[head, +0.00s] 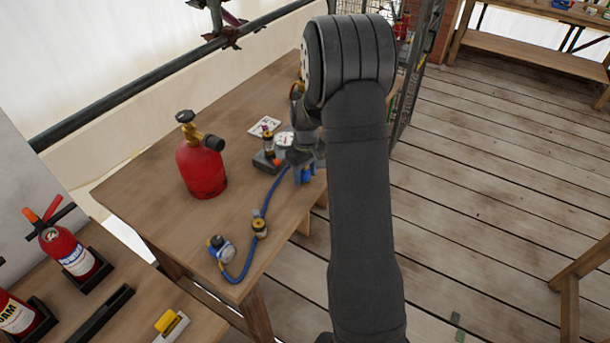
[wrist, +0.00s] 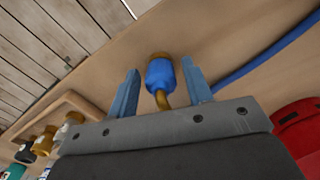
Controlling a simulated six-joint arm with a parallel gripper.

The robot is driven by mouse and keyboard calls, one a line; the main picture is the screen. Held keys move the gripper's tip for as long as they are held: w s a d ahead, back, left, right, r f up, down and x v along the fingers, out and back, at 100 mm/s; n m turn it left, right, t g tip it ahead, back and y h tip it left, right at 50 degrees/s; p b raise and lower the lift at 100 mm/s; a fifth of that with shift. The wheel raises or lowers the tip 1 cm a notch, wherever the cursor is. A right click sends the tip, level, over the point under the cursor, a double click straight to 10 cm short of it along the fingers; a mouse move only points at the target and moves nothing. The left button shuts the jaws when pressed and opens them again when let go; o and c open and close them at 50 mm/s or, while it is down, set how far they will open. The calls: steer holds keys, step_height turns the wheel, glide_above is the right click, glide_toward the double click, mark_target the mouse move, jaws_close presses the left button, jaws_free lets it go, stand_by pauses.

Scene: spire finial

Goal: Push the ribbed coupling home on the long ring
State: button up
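A blue coupling (wrist: 161,76) with a brass end and a curved brass stem shows in the wrist view, between the two fingers of my gripper (wrist: 160,66). A gap shows on each side of it, so the fingers look open around it and not touching. In the head view my gripper (head: 304,176) is low at the table's right edge, with blue showing there, and my arm hides part of this spot. I cannot make out ribs or tell which part is the long ring.
A red cylinder (head: 201,168) stands left on the table (head: 150,200). A blue hose (head: 262,205) runs along the table to a blue-and-silver fitting (head: 222,250). A grey block (head: 264,163) bears a fitting. A wooden rack (wrist: 95,108) holds several fittings.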

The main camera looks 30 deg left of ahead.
steer(key=c, duration=0.7)
steer(key=shift+c, duration=0.2)
steer(key=shift+r, duration=0.1)
steer(key=shift+r, duration=0.6)
step_height(320, 180, up, 3)
steer(key=w+d+r, duration=0.1)
steer(key=d+r, duration=0.5)
steer(key=d, duration=0.5)
steer(key=shift+w+d+r, duration=0.3)
steer(key=shift+w+r, duration=0.05)
step_height(320, 180, up, 4)
glide_above(305, 169)
steer(key=w+a, duration=0.2)
steer(key=w, duration=0.1)
steer(key=s+a+r, duration=0.2)
steer(key=a+r, duration=0.2)
steer(key=a, duration=0.7)
steer(key=shift+a+r, duration=0.15)
steer(key=shift+r, duration=0.15)
